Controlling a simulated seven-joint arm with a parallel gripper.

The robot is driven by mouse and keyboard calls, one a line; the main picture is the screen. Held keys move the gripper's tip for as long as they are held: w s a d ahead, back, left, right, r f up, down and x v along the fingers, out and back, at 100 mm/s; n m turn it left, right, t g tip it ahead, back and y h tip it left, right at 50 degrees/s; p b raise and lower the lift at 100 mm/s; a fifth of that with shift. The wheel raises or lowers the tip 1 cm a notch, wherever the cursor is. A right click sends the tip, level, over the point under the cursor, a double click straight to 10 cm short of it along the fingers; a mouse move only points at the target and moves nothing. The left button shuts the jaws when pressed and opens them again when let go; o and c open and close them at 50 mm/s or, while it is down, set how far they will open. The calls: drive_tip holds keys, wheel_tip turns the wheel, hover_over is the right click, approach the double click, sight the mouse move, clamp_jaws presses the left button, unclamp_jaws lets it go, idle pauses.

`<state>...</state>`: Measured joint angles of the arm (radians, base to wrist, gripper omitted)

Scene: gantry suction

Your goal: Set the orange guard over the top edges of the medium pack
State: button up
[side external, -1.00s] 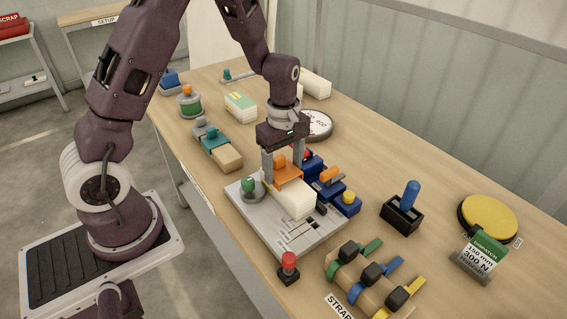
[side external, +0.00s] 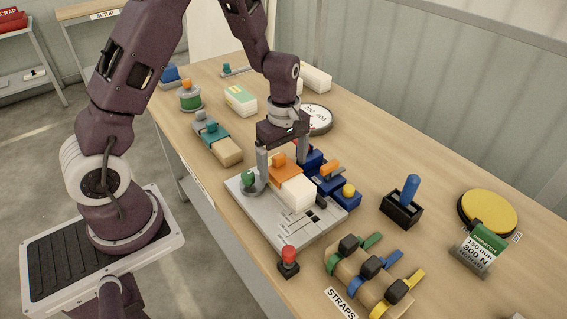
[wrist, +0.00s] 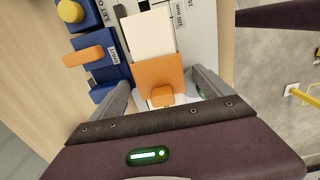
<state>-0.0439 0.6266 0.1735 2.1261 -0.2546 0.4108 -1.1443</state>
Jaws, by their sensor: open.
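The orange guard (side external: 285,167) lies over the top of a white pack on the grey plate, covering the pack's far end. It also shows in the wrist view (wrist: 158,76), with a small orange knob on top. The white medium pack (side external: 298,192) sticks out from under the guard toward the near side of the plate, and its bare top shows in the wrist view (wrist: 149,35). My gripper (side external: 283,170) is open, with its fingers spread wide on either side of the guard and apart from it. The pack's far end is hidden.
The grey plate (side external: 285,238) carries a green-knobbed post (side external: 249,180) close to one finger. A blue unit (side external: 334,187) with orange and yellow knobs stands on the other side. A red button (side external: 288,260) stands at the plate's near corner. The strap rack (side external: 365,275) is nearby.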

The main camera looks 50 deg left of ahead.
sight(283, 169)
wheel_tip(283, 169, up, 7)
drive_tip(key=shift+f, duration=0.1)
idle(0.3)
drive_tip(key=s+d+r+m+t, duration=0.2)
drive_tip(key=s+d+r+m, duration=0.1)
drive_tip(key=s+r+m, duration=0.3)
drive_tip(key=s+d+r+m+t, duration=0.15)
drive_tip(key=s+r+m, duration=0.25)
drive_tip(key=r, duration=0.4)
drive_tip(key=s+d+r+m+t, duration=0.1)
drive_tip(key=s+r+m+t, duration=0.1)
drive_tip(key=s+m, duration=0.6)
drive_tip(key=shift+s+d+r, duration=0.15)
drive_tip(key=shift+s+d, duration=0.15)
drive_tip(key=shift+s, duration=0.85)
